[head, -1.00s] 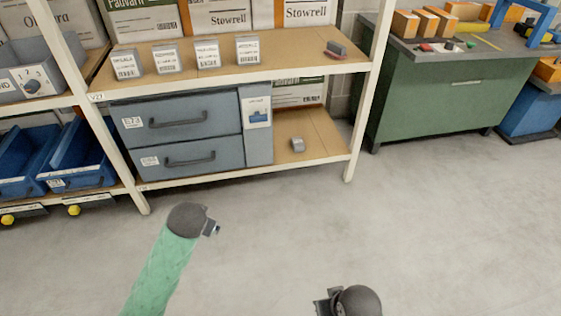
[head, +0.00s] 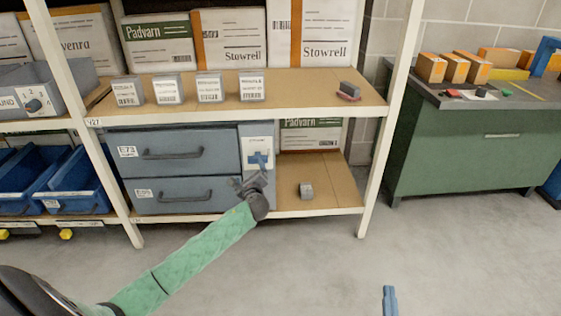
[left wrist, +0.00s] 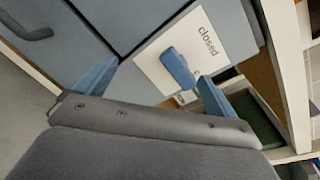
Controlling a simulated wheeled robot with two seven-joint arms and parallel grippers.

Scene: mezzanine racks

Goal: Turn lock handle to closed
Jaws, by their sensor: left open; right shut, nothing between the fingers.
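The blue lock handle (head: 257,160) sits on a white plate at the right end of the grey drawer unit. In the left wrist view the handle (left wrist: 180,68) stands out from the plate (left wrist: 197,42), which reads "closed" beside it; a second marking is partly hidden. My left gripper (head: 246,182) is open, just below and in front of the handle. In the left wrist view its blue fingers (left wrist: 155,85) are spread, one each side of the handle and apart from it. My right gripper (head: 390,300) is shut and empty, low over the floor at the bottom edge.
Two grey drawers (head: 172,152) with dark pulls lie left of the plate. A white rack post (head: 386,130) stands further right, before a green cabinet (head: 465,150). The floor in front is clear.

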